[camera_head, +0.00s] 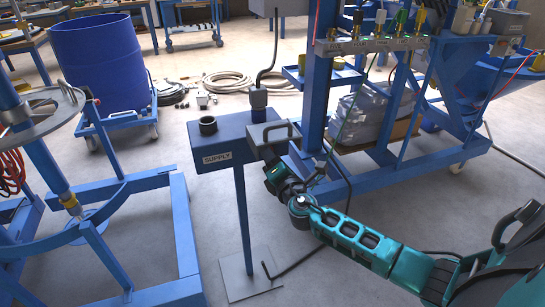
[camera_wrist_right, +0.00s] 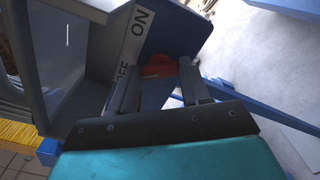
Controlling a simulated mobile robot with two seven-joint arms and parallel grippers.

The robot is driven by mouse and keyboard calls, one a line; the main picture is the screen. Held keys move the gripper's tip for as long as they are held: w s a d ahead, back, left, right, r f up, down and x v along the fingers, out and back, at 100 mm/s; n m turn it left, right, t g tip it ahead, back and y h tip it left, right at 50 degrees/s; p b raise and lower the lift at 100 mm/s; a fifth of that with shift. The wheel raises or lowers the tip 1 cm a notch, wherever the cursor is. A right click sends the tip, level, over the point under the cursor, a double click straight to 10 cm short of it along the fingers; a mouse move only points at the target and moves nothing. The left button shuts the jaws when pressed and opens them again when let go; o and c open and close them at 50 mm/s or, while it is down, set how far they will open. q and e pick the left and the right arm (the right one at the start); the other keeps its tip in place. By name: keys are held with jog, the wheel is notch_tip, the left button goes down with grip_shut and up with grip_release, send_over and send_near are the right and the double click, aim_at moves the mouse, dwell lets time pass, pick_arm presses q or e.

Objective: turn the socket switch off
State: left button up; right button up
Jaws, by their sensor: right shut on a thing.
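The blue supply box (camera_head: 222,140), labelled SUPPLY, stands on a post with a grey socket housing (camera_head: 270,133) on its right side. My right gripper (camera_head: 276,167) is at the right side of this box. In the right wrist view, a red switch knob (camera_wrist_right: 158,66) sits on the blue face between the two fingertips of my right gripper (camera_wrist_right: 158,78), which is shut on it. A white label beside it reads ON, with OFF partly hidden by a finger. The knob is mostly covered, so its setting is unclear. My left gripper is not in view.
A blue frame (camera_head: 186,235) is at the left, and a blue workbench post (camera_head: 317,85) rises behind my right gripper. A black cable (camera_head: 275,45) comes down to the box top. The post's base plate (camera_head: 245,275) is on open floor.

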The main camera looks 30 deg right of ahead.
jog(key=shift+n, duration=0.6)
jog(key=o, duration=1.1)
jog(key=shift+c, duration=0.2)
jog(key=shift+s, duration=0.1)
jog(key=v, duration=1.2)
jog(key=shift+s, duration=0.4)
jog(key=shift+p, duration=0.3)
